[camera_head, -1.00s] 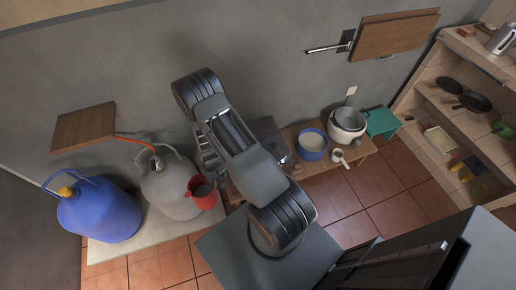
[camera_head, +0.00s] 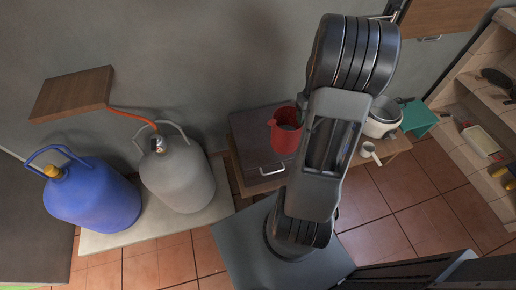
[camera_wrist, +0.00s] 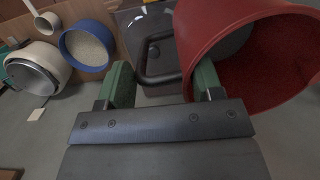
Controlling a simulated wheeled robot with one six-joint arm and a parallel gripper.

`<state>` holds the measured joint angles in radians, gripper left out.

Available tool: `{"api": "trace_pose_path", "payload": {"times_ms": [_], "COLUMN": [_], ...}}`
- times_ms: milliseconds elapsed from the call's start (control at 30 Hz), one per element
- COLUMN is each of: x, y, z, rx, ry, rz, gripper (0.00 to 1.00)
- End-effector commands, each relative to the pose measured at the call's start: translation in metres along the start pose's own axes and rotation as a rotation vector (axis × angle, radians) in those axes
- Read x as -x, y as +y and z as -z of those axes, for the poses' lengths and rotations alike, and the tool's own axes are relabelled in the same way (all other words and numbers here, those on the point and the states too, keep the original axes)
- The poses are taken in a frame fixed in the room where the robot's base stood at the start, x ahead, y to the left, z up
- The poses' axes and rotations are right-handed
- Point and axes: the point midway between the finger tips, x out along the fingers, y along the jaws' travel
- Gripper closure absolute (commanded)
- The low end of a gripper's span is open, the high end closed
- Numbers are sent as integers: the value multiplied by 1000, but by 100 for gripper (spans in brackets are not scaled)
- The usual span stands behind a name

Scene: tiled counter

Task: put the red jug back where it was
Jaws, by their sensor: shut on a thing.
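The red jug (camera_head: 284,138) appears over the dark box on the low bench, its open mouth facing up towards the camera. In the wrist view the jug (camera_wrist: 235,40) is large at the right, mouth towards me. My gripper (camera_wrist: 165,82) has its green pads on either side of a dark loop that looks like the jug's handle, and is shut on it. In the head view my arm hides the gripper. The dark box (camera_head: 245,145) has a pale handle on its front. I cannot tell whether the jug touches the box.
A blue gas bottle (camera_head: 92,200) and a grey one (camera_head: 178,178) stand at the left on a pale slab. On the bench right of my arm are a white cooker (camera_head: 383,120) and a small pan (camera_head: 369,152). A blue pot (camera_wrist: 87,45) shows in the wrist view.

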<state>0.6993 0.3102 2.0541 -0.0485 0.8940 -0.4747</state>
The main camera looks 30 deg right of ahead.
Motion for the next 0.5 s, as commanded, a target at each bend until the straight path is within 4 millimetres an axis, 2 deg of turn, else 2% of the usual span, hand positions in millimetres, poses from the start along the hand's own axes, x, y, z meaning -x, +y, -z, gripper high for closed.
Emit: {"api": "trace_pose_path", "payload": {"times_ms": [67, 167, 433, 500], "x": [-3, -10, -34, -48], "y": [-2, -14, -62, -67], "z": [3, 15, 64, 71], "rx": [-3, 0, 1, -2], "ry": [2, 0, 0, -1], "rz": [-1, -1, -1, 0], "gripper": [100, 100, 100, 100]}}
